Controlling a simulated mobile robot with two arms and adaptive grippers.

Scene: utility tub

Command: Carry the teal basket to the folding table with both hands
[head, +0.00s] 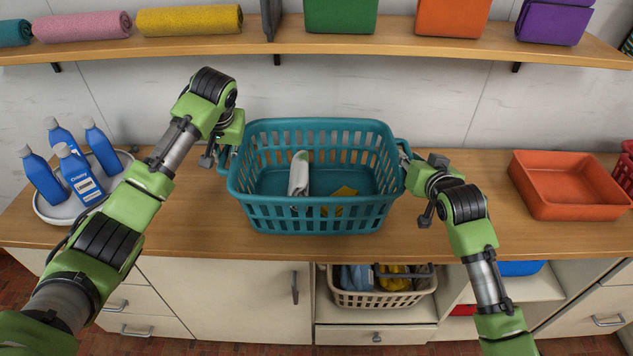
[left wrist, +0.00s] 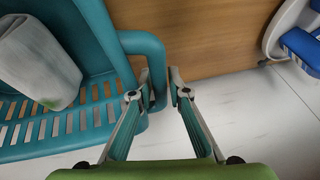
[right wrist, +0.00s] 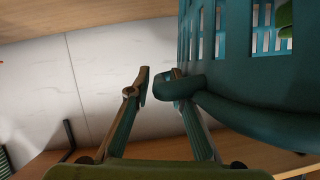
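The teal basket (head: 315,226) stands upright on the wooden counter (head: 200,232), with a grey-white cloth (head: 299,174) and a yellow cloth (head: 343,193) inside. My left gripper (head: 222,155) is at its left handle. In the left wrist view the handle (left wrist: 158,60) runs between the fingers (left wrist: 160,88), with a gap beside one finger. My right gripper (head: 412,170) is at the right handle. In the right wrist view that handle (right wrist: 182,86) lies between the slightly spread fingers (right wrist: 160,84). I cannot make out a separate folding table.
Blue bottles (head: 78,172) stand on a white round tray (head: 60,212) at left. An orange tray (head: 570,185) is at right. A shelf (head: 390,42) with rolled towels and folded cloths hangs above. A beige basket (head: 382,298) sits under the counter.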

